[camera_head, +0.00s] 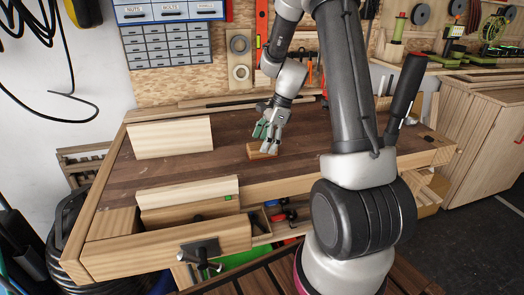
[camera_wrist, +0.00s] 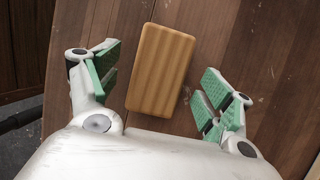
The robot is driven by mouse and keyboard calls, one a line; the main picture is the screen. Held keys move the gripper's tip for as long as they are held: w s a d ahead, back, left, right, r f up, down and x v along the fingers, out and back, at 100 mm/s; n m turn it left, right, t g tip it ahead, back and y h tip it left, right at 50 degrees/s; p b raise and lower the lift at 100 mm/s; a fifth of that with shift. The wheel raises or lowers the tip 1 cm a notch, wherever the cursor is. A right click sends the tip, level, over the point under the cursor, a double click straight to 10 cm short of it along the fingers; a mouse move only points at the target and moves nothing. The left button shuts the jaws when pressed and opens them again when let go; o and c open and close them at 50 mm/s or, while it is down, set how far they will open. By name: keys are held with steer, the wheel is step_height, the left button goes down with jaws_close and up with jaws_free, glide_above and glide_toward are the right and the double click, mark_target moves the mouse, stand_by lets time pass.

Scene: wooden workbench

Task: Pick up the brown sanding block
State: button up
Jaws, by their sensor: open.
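The brown sanding block (camera_wrist: 161,70) is a ribbed, oblong, light-brown block lying on the dark wooden bench top. In the head view the block (camera_head: 262,151) is near the middle of the bench, right below my gripper (camera_head: 267,132). In the wrist view my gripper (camera_wrist: 157,92) is open, with one green-padded finger on each side of the block's near part. Gaps show between the block and both fingers. The block stands ahead of the palm, and its far end reaches beyond the fingertips. The exact height of the fingertips over the bench is hard to tell.
A pale wooden board (camera_head: 170,138) stands at the back left of the bench. Another pale board (camera_head: 187,193) with a small green mark is at the front left. A vise handle (camera_head: 201,257) juts from the bench front. Bare bench top (camera_head: 225,165) lies left of the block.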

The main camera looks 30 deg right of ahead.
steer(key=shift+x, duration=1.15)
steer(key=shift+f, duration=0.25)
steer(key=shift+s, duration=0.1)
steer(key=c, duration=1.3)
steer(key=shift+o, duration=0.2)
steer(key=shift+r, duration=0.35)
step_height(320, 180, up, 10)
steer(key=shift+f, duration=0.1)
